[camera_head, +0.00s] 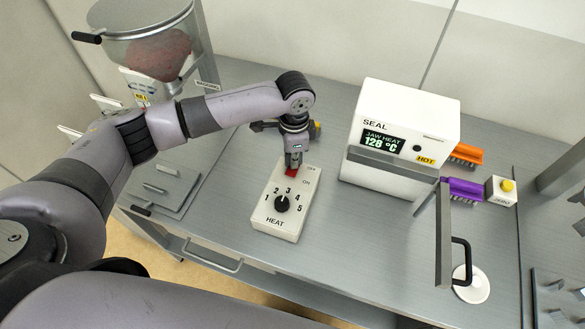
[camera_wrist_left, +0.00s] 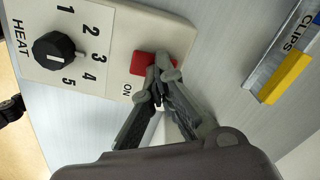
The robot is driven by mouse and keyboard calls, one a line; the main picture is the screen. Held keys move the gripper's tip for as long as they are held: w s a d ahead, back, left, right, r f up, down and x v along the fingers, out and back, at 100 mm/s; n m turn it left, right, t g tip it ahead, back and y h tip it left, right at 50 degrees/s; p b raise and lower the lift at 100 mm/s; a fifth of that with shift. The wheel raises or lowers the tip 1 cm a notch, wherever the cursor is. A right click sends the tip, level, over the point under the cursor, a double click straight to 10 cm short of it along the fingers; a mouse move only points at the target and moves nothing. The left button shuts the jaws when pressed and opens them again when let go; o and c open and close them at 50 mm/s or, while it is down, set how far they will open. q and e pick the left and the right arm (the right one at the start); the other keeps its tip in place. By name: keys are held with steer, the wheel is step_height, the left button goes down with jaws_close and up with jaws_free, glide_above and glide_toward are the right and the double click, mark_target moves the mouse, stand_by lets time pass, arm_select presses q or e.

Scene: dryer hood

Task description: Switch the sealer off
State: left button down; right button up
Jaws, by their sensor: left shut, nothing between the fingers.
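The sealer (camera_head: 400,137) is a white box on the bench. Its display reads JAW HEAT 128 °C, and an orange HOT label shows beside it. In front and to its left lies a white control box (camera_head: 264,217) with a black HEAT knob (camera_head: 282,204) and a red switch (camera_head: 291,178) with ON and OFF marks. The knob (camera_wrist_left: 58,51) and red switch (camera_wrist_left: 152,64) also show in the left wrist view. My left gripper (camera_head: 292,163) is shut and empty, its fingertips (camera_wrist_left: 160,80) at the red switch, partly covering it. Whether they touch is unclear. My right gripper is not in view.
A clear hopper (camera_head: 150,55) stands at the back left. A CLIPS holder (camera_wrist_left: 285,65) is near the gripper. The bench front is clear.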

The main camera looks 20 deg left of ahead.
arm_select(q)
steer(key=shift+s+f, duration=0.1)
steer(key=shift+s, duration=0.05)
steer(key=r+p, duration=0.2)
steer(key=shift+w+p, duration=0.2)
steer(key=shift+p, duration=0.1)
step_height(320, 180, up, 3)
steer(key=p, duration=0.2)
steer(key=shift+s+f+p, duration=0.1)
steer(key=shift+f+p, duration=0.05)
steer(key=shift+p, duration=0.2)
steer(key=shift+r, duration=1.1)
